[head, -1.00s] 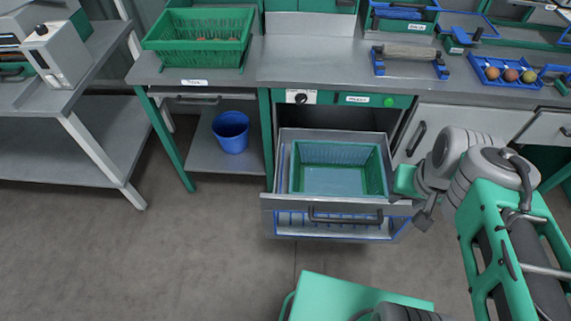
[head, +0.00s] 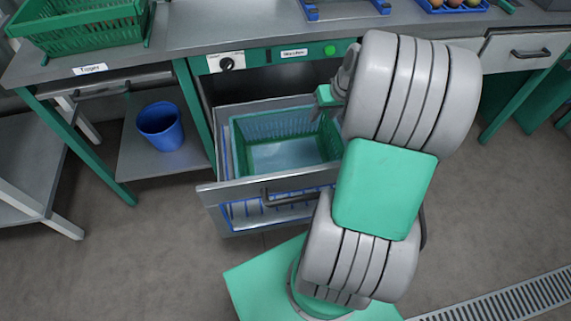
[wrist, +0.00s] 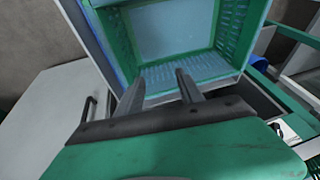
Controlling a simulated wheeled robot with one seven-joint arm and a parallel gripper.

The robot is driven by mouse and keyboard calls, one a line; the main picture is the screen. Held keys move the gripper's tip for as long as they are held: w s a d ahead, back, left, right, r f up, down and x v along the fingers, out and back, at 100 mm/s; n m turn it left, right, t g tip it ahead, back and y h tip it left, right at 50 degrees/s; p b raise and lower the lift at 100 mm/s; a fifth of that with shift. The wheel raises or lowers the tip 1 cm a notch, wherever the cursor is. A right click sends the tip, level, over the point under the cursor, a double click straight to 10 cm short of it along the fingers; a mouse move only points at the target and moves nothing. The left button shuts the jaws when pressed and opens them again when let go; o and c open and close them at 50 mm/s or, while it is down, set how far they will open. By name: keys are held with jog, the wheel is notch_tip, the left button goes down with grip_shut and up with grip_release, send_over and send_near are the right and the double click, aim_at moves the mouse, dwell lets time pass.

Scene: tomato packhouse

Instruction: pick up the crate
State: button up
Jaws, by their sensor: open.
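A green slatted crate (head: 238,135) sits in the pulled-out metal drawer (head: 213,200) under the bench. Its inside looks empty, with a pale blue-grey floor. In the wrist view the crate (wrist: 231,28) fills the top middle. My gripper (head: 322,112) is at the crate's right back side in the head view, fingers pointing down. In the wrist view my gripper (wrist: 161,76) is open with nothing between its two dark fingers, whose tips overlap the crate's slatted wall. I cannot tell whether they touch it. My arm hides the crate's right front part in the head view.
Another green crate (head: 95,22) stands on the bench at the left. A blue bucket (head: 160,127) is on the low shelf left of the drawer. The bench edge and control panel (head: 260,60) overhang the drawer's back.

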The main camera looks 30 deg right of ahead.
jog(key=m+b, duration=0.1)
jog(key=b, duration=0.1)
send_near(336, 135)
jog(key=x, duration=0.6)
jog(key=shift+t, duration=0.4)
jog(key=x, duration=0.2)
jog(key=d+b+x, duration=0.1)
jog(key=x, duration=0.2)
jog(key=shift+f, duration=0.3)
jog(key=shift+w+d+f, duration=0.1)
jog(key=shift+w+f, duration=0.1)
jog(key=shift+w, duration=0.05)
jog(key=shift+f+b, duration=0.25)
jog(key=shift+b, duration=0.1)
jog(key=shift+c, duration=0.2)
grip_shut()
